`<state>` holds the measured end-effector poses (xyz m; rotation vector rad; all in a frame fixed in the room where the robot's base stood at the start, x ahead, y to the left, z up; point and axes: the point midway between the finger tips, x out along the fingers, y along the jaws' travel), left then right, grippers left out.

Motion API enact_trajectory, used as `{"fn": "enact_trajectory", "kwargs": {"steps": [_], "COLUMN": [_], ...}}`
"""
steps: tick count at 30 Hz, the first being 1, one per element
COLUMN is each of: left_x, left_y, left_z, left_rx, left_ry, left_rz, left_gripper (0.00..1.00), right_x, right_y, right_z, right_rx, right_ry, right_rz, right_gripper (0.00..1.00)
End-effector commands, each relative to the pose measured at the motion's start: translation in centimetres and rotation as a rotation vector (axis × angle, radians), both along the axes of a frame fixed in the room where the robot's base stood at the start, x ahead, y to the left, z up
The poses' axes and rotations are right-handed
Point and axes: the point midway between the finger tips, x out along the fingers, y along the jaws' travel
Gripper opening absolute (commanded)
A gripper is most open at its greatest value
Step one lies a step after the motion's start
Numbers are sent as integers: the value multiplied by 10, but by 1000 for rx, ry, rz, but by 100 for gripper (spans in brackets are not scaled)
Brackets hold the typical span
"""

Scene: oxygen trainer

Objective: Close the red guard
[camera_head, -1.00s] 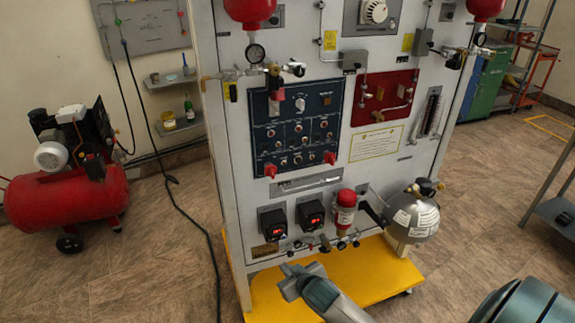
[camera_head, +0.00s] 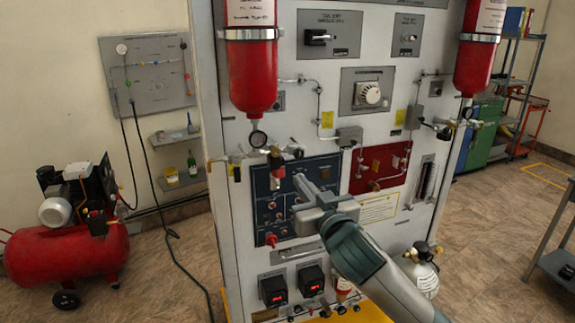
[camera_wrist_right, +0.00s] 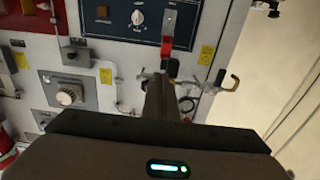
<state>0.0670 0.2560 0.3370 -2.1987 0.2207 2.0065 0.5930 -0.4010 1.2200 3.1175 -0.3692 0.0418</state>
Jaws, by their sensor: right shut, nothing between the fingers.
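The blue switch panel (camera_head: 262,205) is on the front of the white cabinet. The panel's lower right is hidden behind my right gripper. Contact cannot be told. My left gripper is not in view.
A red cylinder (camera_head: 251,75) and brass valve fittings overhang the panel at upper left. A red panel (camera_head: 378,168) with piping is to the right. Two black boxes with red displays (camera_head: 273,290) are below. A red compressor (camera_head: 70,255) stands on the floor at left.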

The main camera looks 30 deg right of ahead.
Motion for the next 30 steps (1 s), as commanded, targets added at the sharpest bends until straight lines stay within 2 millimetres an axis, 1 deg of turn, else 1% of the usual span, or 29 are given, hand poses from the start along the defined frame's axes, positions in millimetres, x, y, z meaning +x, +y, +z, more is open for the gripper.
{"fn": "enact_trajectory", "kwargs": {"steps": [5,11,14,24,30], "left_x": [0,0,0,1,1], "left_y": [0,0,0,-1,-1], "left_z": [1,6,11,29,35], "left_rx": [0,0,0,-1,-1], "left_ry": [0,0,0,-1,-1], "left_rz": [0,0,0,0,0], "left_gripper": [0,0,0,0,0], "right_x": [2,14,25,74,93], "right_y": [0,-4,-7,-18,-22], "right_z": [0,2,2,4,3], "right_rx": [-1,-2,-2,-3,-1], "right_ry": [1,1,3,2,2], "right_rz": [0,-1,-2,-1,0], "right_gripper": [0,0,0,0,0]}}
